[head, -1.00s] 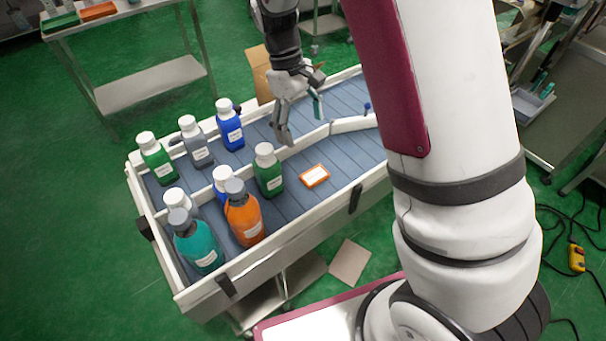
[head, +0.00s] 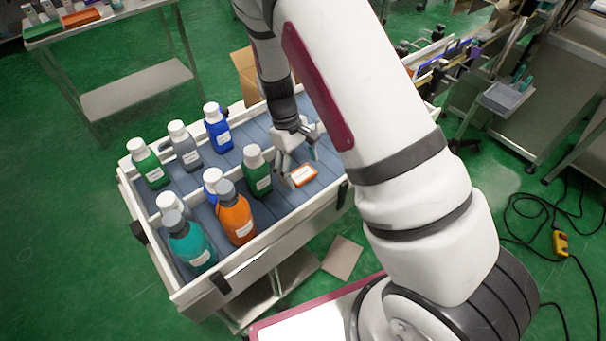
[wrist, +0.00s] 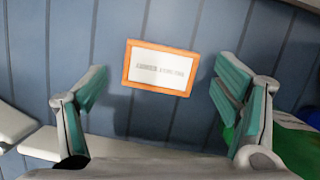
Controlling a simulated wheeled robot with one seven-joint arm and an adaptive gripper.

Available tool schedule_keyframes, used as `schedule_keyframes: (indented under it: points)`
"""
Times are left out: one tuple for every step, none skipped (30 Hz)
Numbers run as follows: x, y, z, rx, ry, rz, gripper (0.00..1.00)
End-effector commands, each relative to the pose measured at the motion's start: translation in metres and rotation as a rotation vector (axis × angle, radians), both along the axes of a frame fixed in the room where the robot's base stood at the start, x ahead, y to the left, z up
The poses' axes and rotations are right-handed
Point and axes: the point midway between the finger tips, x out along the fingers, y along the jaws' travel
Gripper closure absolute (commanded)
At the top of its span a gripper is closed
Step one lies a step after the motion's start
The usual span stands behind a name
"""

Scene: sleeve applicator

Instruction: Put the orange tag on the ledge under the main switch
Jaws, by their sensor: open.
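The orange tag (head: 303,175), a small orange-framed plate with a white label, lies flat on the blue-grey slatted bed of the conveyor (head: 270,198). In the wrist view the tag (wrist: 160,68) lies ahead of and between the two fingers, with its printed text too blurred to read fully. My gripper (head: 299,171) is open and empty, just above the tag, with its teal-padded fingers (wrist: 160,110) on either side. I cannot tell the exact height. I cannot make out the main switch or its ledge in these views.
A green bottle (head: 257,172) stands close left of my gripper; it edges into the wrist view at right. An orange bottle (head: 236,218), a teal bottle (head: 190,242) and several others stand further left. White side rails (head: 262,247) bound the conveyor.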

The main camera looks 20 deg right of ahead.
Motion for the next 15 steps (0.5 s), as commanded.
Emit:
schedule_keyframes:
  points:
    - [-0.0008, -0.0004, -0.0024, 0.0, 0.0, 0.0, 0.17]
    - [-0.0008, -0.0004, -0.0033, 0.0, -0.001, 0.0, 0.17]
    - [-0.0009, -0.0005, -0.0039, 0.0, -0.001, 0.0, 0.17]
    - [-0.0007, -0.0005, -0.004, 0.0, -0.001, 0.0, 0.17]
    - [-0.0006, -0.0005, -0.0039, 0.0, -0.001, 0.0, 0.17]
    - [-0.0005, -0.0004, -0.0039, 0.0, -0.001, 0.0, 0.17]
    - [-0.0005, -0.0005, -0.0039, 0.0, -0.001, 0.0, 0.17]
    - [-0.0005, -0.0004, -0.0039, 0.0, -0.001, 0.0, 0.17]
    - [-0.0005, -0.0004, -0.0038, 0.001, -0.001, 0.001, 0.24]
    - [-0.0005, -0.0004, -0.0038, 0.001, -0.001, 0.001, 0.31]
    - [-0.0005, -0.0004, -0.0037, 0.001, -0.001, 0.001, 0.37]
    - [-0.0005, -0.0004, -0.0037, 0.001, -0.001, 0.001, 0.46]
    - [-0.0005, -0.0004, -0.0037, 0.001, -0.001, 0.001, 0.53]
    - [-0.0005, -0.0004, -0.0036, 0.001, -0.001, 0.001, 0.6]
    - [-0.0005, -0.0004, -0.0037, 0.001, -0.001, 0.001, 0.62]
